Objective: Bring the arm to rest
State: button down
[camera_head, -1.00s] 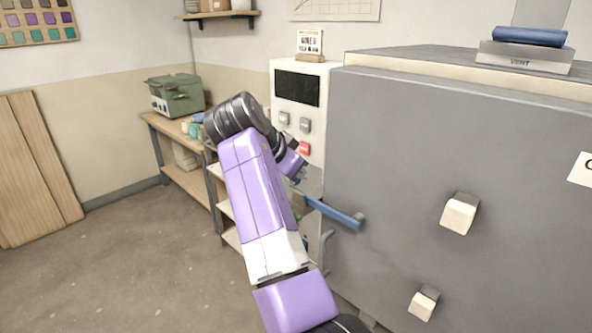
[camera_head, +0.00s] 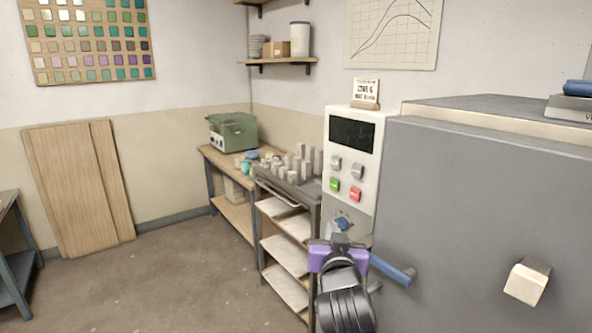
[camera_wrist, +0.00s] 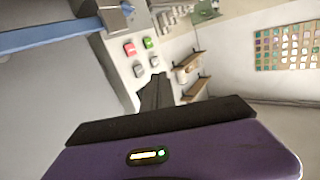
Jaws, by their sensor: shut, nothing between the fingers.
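My arm shows at the lower middle right of the head view, with its black joint and purple hand in front of the kiln. My gripper (camera_wrist: 157,92) shows in the wrist view as two dark fingers side by side, shut and empty. The white control panel (camera_head: 322,190) with a dark screen, green and red buttons and a blue knob (camera_head: 342,222) stands just behind the hand. I cannot tell whether the hand touches anything.
The grey kiln (camera_head: 450,200) with a blue handle (camera_head: 391,270) is close at the right. A shelf rack (camera_head: 285,250) stands left of the panel, with a workbench (camera_head: 228,165) and a green box (camera_head: 232,131) behind. The floor at left is open.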

jog(key=s+d+f+n+t+y, duration=0.1)
jog(key=s+d+f+n+y, duration=0.1)
jog(key=s+f, duration=0.65)
jog(key=s+d+f+n+t+y, duration=0.1)
jog(key=s+d+f+n, duration=0.15)
jog(key=s, duration=1.05)
jog(key=s+d+f+m+g, duration=0.1)
jog(key=s+d, duration=0.1)
jog(key=s, duration=1)
jog(key=s+d+f+m+g+h, duration=0.1)
jog(key=s+d+f+g, duration=0.1)
jog(key=s, duration=1)
jog(key=s+d+f+m+g+h, duration=0.1)
jog(key=s+d, duration=0.2)
jog(key=s, duration=0.9)
jog(key=shift+f, duration=0.25)
